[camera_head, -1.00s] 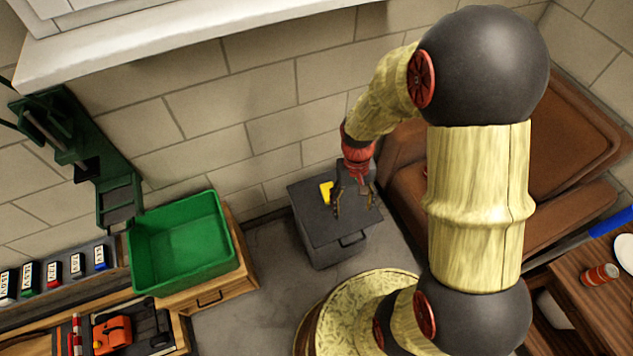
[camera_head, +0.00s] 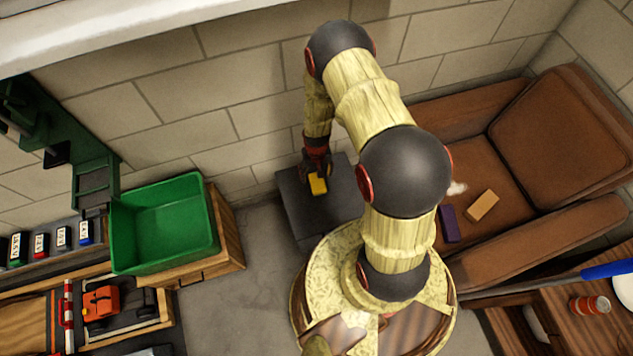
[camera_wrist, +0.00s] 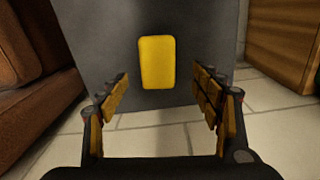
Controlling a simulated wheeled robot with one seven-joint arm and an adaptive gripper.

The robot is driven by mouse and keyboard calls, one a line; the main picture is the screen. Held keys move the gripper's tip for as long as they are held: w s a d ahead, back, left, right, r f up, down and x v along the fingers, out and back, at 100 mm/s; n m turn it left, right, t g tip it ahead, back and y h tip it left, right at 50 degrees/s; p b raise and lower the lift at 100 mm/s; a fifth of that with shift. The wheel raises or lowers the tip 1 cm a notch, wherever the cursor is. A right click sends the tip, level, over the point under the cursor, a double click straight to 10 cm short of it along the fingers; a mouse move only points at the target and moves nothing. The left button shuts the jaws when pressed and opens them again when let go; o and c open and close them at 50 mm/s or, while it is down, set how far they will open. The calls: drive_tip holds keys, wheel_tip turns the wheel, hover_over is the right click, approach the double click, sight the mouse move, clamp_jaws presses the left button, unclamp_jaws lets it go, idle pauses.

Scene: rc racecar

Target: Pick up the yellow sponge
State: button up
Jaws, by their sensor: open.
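The yellow sponge (camera_head: 317,184) lies on top of a dark grey cabinet (camera_head: 335,205). In the wrist view the sponge (camera_wrist: 157,62) is a plain yellow block with rounded corners, longer side running up the picture, on the grey top (camera_wrist: 205,50). My gripper (camera_wrist: 160,95) is open and empty, its two wooden-padded fingers to the left and right of the sponge's line. The sponge shows beyond the fingertips, centred between them, with no visible contact. In the head view my gripper (camera_head: 318,168) is right at the sponge, and its fingers are hard to make out.
A green bin (camera_head: 165,235) stands on a wooden cabinet to the left. A brown armchair (camera_head: 560,120) on the right holds a purple block (camera_head: 449,223) and a tan block (camera_head: 483,205). A brick wall is behind; bare floor (camera_head: 250,290) lies between the cabinets.

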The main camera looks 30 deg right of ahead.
sight(317, 182)
wheel_tip(317, 182, down, 7)
drive_tip(key=b, duration=0.3)
drive_tip(key=shift+s+d+f, duration=0.1)
drive_tip(key=shift+d+f, duration=0.05)
drive_tip(key=shift+f, duration=0.05)
drive_tip(key=shift+r, duration=0.1)
drive_tip(key=shift+c, duration=0.4)
drive_tip(key=c, duration=1)
drive_tip(key=shift+o, duration=0.2)
drive_tip(key=shift+r, duration=0.1)
